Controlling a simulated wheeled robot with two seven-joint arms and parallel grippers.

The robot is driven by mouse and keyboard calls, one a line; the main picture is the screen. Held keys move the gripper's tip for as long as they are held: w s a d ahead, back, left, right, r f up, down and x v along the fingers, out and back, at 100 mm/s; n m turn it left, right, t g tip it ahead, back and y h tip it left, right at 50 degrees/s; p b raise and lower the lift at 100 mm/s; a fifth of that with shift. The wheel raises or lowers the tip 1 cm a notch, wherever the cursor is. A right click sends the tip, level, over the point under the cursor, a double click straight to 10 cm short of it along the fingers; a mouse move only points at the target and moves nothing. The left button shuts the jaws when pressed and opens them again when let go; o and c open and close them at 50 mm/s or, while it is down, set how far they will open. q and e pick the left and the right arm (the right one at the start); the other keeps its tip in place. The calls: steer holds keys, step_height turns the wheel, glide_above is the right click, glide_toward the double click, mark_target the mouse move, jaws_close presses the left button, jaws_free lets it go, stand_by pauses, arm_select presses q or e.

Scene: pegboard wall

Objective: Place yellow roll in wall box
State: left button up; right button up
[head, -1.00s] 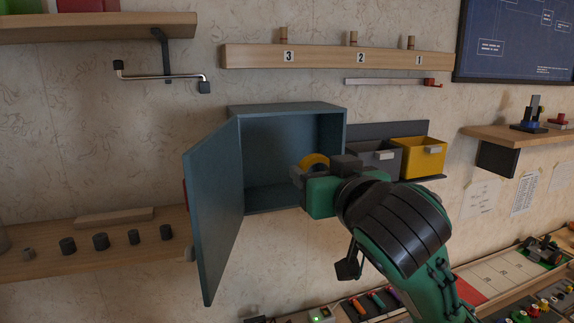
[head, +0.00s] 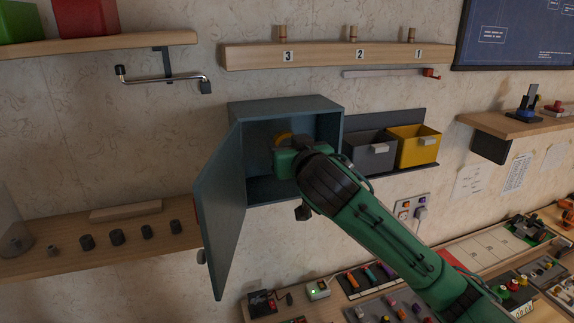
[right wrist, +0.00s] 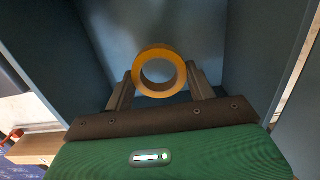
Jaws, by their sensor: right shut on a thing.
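The yellow roll (right wrist: 159,51) is a ring of tape, held upright between the two fingers of my right gripper (right wrist: 160,82). In the head view the roll (head: 284,137) shows only in part behind the right gripper (head: 278,146). The wall box (head: 284,106) is a blue-grey cabinet with its door (head: 222,215) swung open to the left. My right gripper is at the box opening with the roll inside the box. In the right wrist view the box's walls (right wrist: 253,50) stand on both sides, and the roll is above the box floor. My left gripper is not in view.
A grey bin (head: 369,150) and a yellow bin (head: 416,148) hang right of the box. A wooden rail (head: 335,56) with numbered pegs is above it. A wooden shelf (head: 95,235) with several dark cylinders is at left, near the open door.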

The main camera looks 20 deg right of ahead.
mark_target(287, 187)
steer(key=shift+w+f+p, duration=0.15)
steer(key=shift+w+f, duration=0.1)
steer(key=shift+f, duration=0.3)
steer(key=shift+w+f+p, duration=0.15)
steer(key=shift+w+f, duration=0.1)
steer(key=shift+f, duration=0.25)
step_height(287, 187, down, 4)
steer(key=shift+s+r+p, duration=0.1)
steer(key=shift+r+p, duration=0.1)
steer(key=shift+p, duration=0.4)
steer(key=shift+w+f+p, duration=0.2)
steer(key=shift+f+p, duration=0.2)
steer(key=shift+f, duration=0.4)
steer(key=o, duration=1)
steer(key=shift+s+r, duration=0.1)
steer(key=shift+r, duration=0.05)
steer(key=s+b, duration=0.1)
steer(key=s, duration=0.3)
steer(key=s+b, duration=0.1)
steer(key=s, duration=0.3)
steer(key=s+b, duration=0.1)
steer(key=s, duration=0.3)
steer(key=shift+d+r, duration=0.2)
steer(key=shift+r, duration=0.1)
